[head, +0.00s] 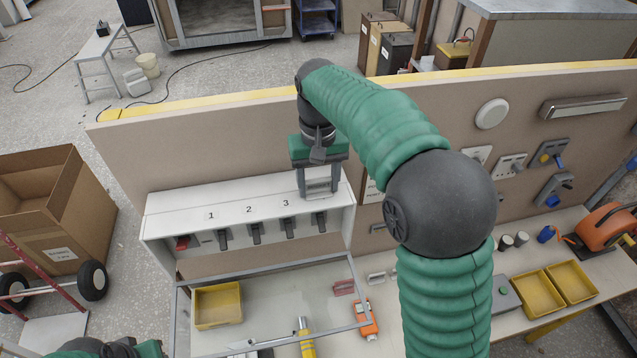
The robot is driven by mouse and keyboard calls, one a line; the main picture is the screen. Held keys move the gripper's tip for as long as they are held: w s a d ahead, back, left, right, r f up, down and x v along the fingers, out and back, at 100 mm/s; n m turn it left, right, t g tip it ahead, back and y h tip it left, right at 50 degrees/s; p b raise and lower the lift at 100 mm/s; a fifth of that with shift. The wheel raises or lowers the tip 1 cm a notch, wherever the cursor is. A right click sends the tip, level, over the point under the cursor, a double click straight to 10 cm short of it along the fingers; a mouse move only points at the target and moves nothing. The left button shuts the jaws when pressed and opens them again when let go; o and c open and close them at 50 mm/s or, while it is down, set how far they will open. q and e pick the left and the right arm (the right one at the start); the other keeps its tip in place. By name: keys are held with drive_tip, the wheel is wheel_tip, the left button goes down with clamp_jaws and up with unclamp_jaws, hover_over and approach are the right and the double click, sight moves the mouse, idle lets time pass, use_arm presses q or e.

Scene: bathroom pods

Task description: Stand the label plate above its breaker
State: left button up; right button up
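A white breaker box (165,222) stands against the beige panel, with a row of dark breakers along its front. Plates marked 1 (211,216), 2 (248,209) and 3 (286,202) stand along its top, each above a breaker. The rightmost breaker (320,222) has no readable number above it. My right gripper (319,188) points down over the box top above that breaker, right of plate 3. Its grey fingers show apart, with something pale between them; whether this is a label plate is unclear. My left gripper (122,349) is only partly in view at the bottom left.
A metal frame (265,268) surrounds a yellow bin (218,305) and a yellow-handled tool (305,340) on the bench. An orange device (368,320) lies nearby. Yellow trays (540,296) are at right. A cardboard box (50,215) stands on the floor at left.

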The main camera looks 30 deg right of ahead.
drive_tip(key=shift+o, duration=1.3)
drive_tip(key=shift+w+f, duration=0.1)
drive_tip(key=shift+w, duration=0.1)
drive_tip(key=shift+o, duration=1.1)
drive_tip(key=shift+d, duration=0.1)
drive_tip(key=shift+s+d, duration=0.15)
drive_tip(key=shift+d, duration=0.2)
drive_tip(key=shift+a, duration=0.2)
drive_tip(key=shift+d+r, duration=0.1)
drive_tip(key=shift+r, duration=0.5)
wheel_tip(320, 180, up, 11)
drive_tip(key=shift+b, duration=0.3)
drive_tip(key=shift+r, duration=0.1)
